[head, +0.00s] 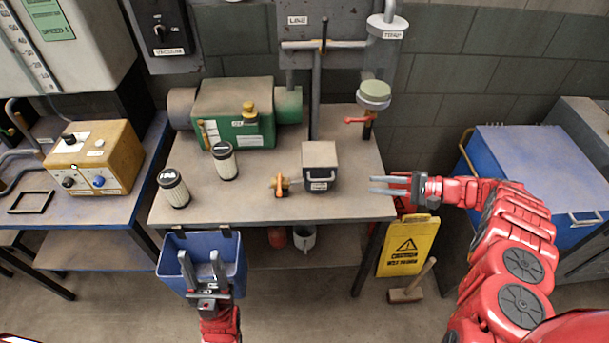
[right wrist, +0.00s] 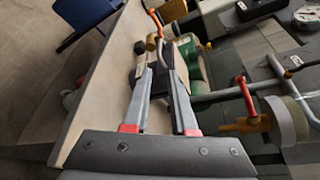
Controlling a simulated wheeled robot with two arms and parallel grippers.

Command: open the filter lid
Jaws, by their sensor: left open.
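A small dark box (head: 320,182) with a light grey flat lid (head: 320,154) and a front label and handle stands on the workbench (head: 250,208); it appears to be the filter housing, its lid down. Two pale pleated filter cartridges with black caps, one nearer (head: 176,192) and one farther (head: 225,165), stand upright to the left. My right gripper (head: 370,185) is open and empty, right of the box and apart from it, fingers pointing left. In the right wrist view its fingers (right wrist: 163,72) partly hide the box. My left gripper (head: 202,255) is open over the blue bin.
An orange-handled valve (head: 281,185) sits just left of the box. A green pump (head: 235,112) stands at the back left. A blue bin (head: 240,262) hangs at the front edge. The bench's front middle is clear.

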